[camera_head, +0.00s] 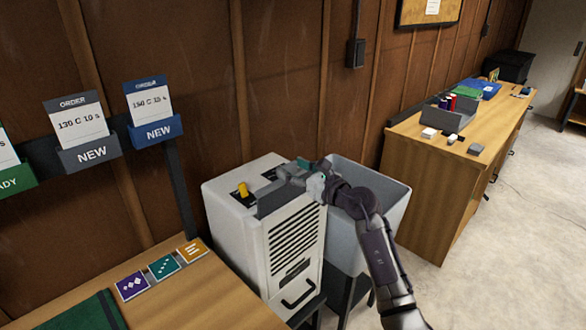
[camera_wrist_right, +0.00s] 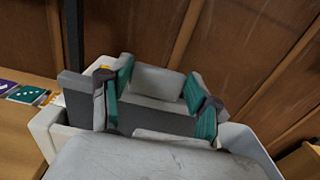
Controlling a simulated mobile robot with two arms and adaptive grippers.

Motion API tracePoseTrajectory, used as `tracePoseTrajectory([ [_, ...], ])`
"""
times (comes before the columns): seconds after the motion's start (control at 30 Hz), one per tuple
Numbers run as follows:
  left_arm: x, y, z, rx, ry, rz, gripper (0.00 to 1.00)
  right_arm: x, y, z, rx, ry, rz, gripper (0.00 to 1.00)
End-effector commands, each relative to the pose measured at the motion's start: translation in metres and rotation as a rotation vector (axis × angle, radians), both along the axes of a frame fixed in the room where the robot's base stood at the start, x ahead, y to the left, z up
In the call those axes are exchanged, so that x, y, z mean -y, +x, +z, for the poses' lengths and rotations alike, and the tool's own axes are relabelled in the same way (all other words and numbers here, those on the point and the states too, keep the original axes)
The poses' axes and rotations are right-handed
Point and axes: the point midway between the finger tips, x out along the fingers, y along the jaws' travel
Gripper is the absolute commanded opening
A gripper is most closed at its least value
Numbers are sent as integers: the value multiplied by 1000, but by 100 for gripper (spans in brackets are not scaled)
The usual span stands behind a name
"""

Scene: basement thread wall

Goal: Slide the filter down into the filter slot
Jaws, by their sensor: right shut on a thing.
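A white boxy machine (camera_head: 295,240) with a slatted front stands against the wall. The filter (camera_head: 285,193), a flat grey piece, is at the machine's top and looks partly sunk into it; the slot itself is hidden. My right gripper (camera_head: 310,178) is over the top right of the machine, shut on the filter. In the right wrist view the filter (camera_wrist_right: 150,122) shows as a grey bar, with the teal-padded fingers of the right gripper (camera_wrist_right: 158,95) on either side of its raised part. My left gripper is in neither view.
A grey bin (camera_head: 370,185) stands right beside the machine. A yellow knob (camera_head: 243,190) sticks up from the machine's top left. A wooden table (camera_head: 205,300) with coloured cards is at front left. A long workbench (camera_head: 430,170) stands at the right.

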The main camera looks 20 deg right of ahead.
Motion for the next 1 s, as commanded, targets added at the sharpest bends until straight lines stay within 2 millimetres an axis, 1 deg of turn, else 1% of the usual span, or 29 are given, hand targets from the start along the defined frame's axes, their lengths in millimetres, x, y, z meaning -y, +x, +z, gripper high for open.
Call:
tracePoseTrajectory([
  [0.3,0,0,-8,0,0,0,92,0,0,-10,0,1,0,31],
  [0.6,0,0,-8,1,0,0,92,0,0,-10,1,2,0,31],
  [0.63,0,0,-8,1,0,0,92,0,0,-10,0,1,0,65],
  [0.77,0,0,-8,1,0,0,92,0,0,-10,1,0,0,87],
  [0.8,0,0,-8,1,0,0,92,0,0,-10,1,0,0,91],
  [1.0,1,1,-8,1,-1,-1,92,0,0,-10,1,0,0,91],
])
